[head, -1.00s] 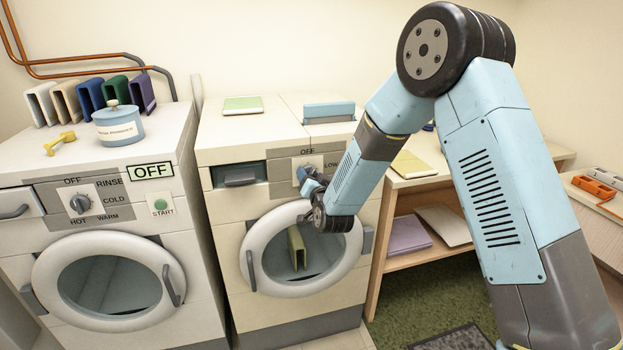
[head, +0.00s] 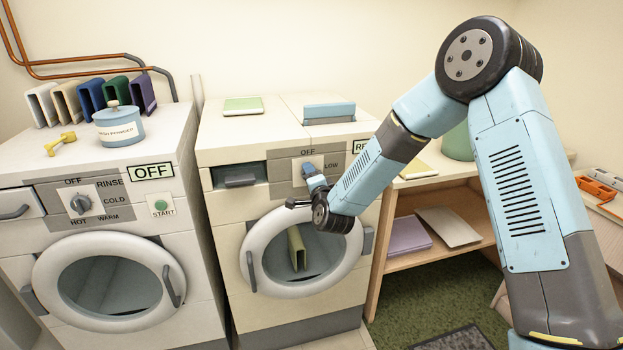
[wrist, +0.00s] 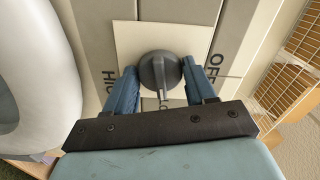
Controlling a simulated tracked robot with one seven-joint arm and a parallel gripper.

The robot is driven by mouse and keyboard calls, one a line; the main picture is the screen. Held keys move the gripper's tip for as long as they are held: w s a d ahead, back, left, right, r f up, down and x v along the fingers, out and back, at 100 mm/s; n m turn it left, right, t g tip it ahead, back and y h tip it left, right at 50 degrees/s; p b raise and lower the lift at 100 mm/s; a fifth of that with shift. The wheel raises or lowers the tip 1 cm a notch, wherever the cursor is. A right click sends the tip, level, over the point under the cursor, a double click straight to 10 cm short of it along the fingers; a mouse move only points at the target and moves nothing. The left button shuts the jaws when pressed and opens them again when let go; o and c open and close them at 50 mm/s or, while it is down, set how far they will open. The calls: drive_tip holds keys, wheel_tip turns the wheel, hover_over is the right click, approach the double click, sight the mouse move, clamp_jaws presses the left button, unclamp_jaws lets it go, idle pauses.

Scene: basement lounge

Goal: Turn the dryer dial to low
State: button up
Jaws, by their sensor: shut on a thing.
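The dryer (head: 228,220) is the cream machine in the middle of the head view. Its dial (wrist: 159,72) is a dark grey round knob on a pale plate in the wrist view. OFF is lettered to the right there, HIGH to the left and LOW below. The knob's raised ridge runs downward, toward LOW. My gripper (wrist: 161,78) has its blue fingers on either side of the knob and is shut on it. In the head view my gripper (head: 309,172) covers most of the dial.
A washer (head: 75,240) with its own dial (head: 80,203) stands to the left. The dryer's round door (head: 268,283) is below my gripper, with a green item showing in it. A wooden shelf (head: 398,263) stands to the right. A partly hidden sign (head: 359,147) is by my arm.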

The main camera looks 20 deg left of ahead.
drive_tip(key=shift+d+f+m, duration=0.15)
drive_tip(key=shift+f+m, duration=0.05)
drive_tip(key=shift+m, duration=0.3)
drive_tip(key=o, duration=0.8)
drive_tip(key=shift+w, duration=0.1)
drive_tip(key=shift+o, duration=1.1)
drive_tip(key=v, duration=1.3)
drive_tip(key=shift+s+d, duration=0.15)
drive_tip(key=shift+s, duration=0.2)
